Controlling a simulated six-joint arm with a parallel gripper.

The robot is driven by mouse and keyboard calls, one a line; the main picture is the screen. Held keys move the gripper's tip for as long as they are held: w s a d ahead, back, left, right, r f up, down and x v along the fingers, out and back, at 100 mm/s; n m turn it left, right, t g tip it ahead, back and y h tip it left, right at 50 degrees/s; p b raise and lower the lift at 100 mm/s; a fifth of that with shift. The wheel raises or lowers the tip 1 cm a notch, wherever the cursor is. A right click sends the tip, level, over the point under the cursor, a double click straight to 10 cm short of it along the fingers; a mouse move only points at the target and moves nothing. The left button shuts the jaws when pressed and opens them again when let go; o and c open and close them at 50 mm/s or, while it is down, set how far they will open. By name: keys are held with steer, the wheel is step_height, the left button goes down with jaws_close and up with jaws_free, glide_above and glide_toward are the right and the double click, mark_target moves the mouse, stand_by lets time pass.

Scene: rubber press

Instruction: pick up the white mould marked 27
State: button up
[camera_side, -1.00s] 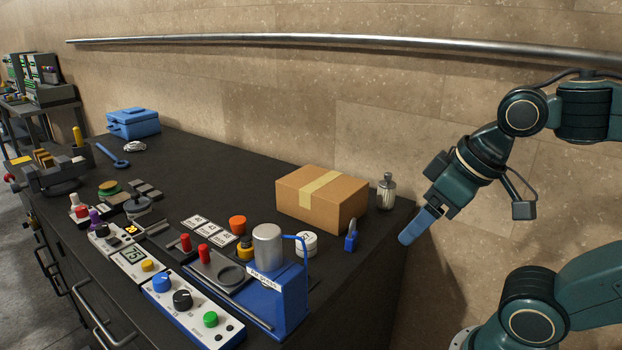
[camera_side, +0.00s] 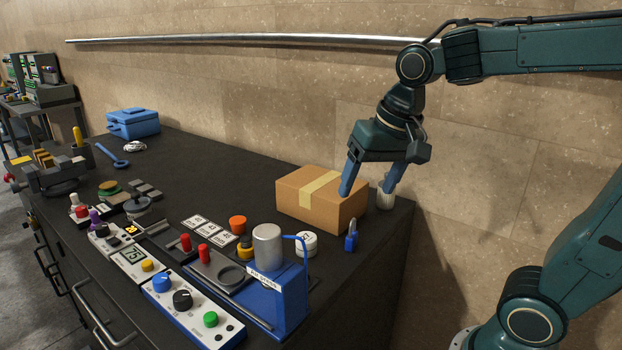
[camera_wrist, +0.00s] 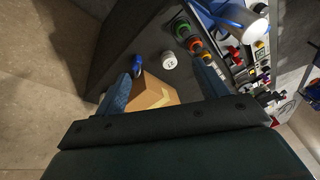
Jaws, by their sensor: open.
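The white mould (camera_side: 306,240) is a short round puck lying on the dark bench, between the blue press and a blue padlock. In the wrist view the white mould (camera_wrist: 169,61) lies ahead, near the line between the fingertips, with small dark digits on top that are hard to read. My gripper (camera_side: 367,191) points down with its blue fingers spread and nothing between them. It is above the right end of the cardboard box, behind and to the right of the mould. The gripper (camera_wrist: 161,72) also shows open in the wrist view.
The cardboard box (camera_side: 310,205) stands close behind the mould. The blue press (camera_side: 283,301) is just in front and left, the padlock (camera_side: 351,242) to the right.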

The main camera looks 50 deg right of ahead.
steer(key=w+d+f+m+g, duration=0.25)
steer(key=w+m, duration=0.35)
steer(key=w, duration=0.4)
steer(key=m+g, duration=0.1)
steer(key=m, duration=0.4)
glide_above(306, 237)
step_height(306, 237, down, 7)
steer(key=shift+d+r, duration=0.15)
steer(key=shift+r, duration=0.05)
steer(key=shift+f, duration=4.3)
steer(key=shift+f, duration=0.1)
steer(key=shift+f, duration=2.5)
steer(key=shift+c, duration=0.2)
steer(key=c, duration=1.2)
